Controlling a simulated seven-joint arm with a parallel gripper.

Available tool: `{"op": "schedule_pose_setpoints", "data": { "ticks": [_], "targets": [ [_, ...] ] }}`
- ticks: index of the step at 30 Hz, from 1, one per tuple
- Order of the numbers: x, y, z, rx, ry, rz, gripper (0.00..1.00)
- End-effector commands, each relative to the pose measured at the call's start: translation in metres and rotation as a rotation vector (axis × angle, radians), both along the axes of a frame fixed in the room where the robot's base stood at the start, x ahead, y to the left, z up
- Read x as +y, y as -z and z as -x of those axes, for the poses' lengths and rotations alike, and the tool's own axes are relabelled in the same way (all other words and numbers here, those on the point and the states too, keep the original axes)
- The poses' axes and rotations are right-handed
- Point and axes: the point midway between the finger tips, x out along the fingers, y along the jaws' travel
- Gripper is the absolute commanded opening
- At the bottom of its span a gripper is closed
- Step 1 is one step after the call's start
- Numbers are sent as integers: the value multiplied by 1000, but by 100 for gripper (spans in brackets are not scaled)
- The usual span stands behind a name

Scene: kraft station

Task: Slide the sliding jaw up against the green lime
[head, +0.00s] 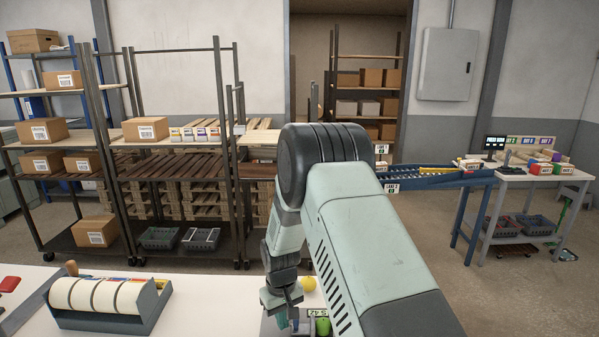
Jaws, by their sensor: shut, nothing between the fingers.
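The green lime (323,326) sits low in the head view, near the bottom edge, beside a small grey fixture with a printed label (317,312). I cannot clearly pick out the sliding jaw; the parts around the lime are small and partly cut off by the frame and hidden by my arm. My gripper (282,319) points down just left of the lime, with a small gap in the picture between them. It is shut and holds nothing. Whether it touches any part of the fixture cannot be told.
A yellow round fruit (309,284) lies behind the lime on the white table (200,300). A dispenser with several tape rolls (105,305) stands on the left. The table between dispenser and gripper looks clear. Shelves with boxes (145,130) stand well behind.

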Motion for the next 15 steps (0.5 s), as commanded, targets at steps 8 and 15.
{"op": "schedule_pose_setpoints", "data": {
  "ticks": [8, 15],
  "targets": [
    [0, -23, 0, -2, 0, -1, 0],
    [0, -43, -1, -2, 0, -1, 0]
  ]
}}
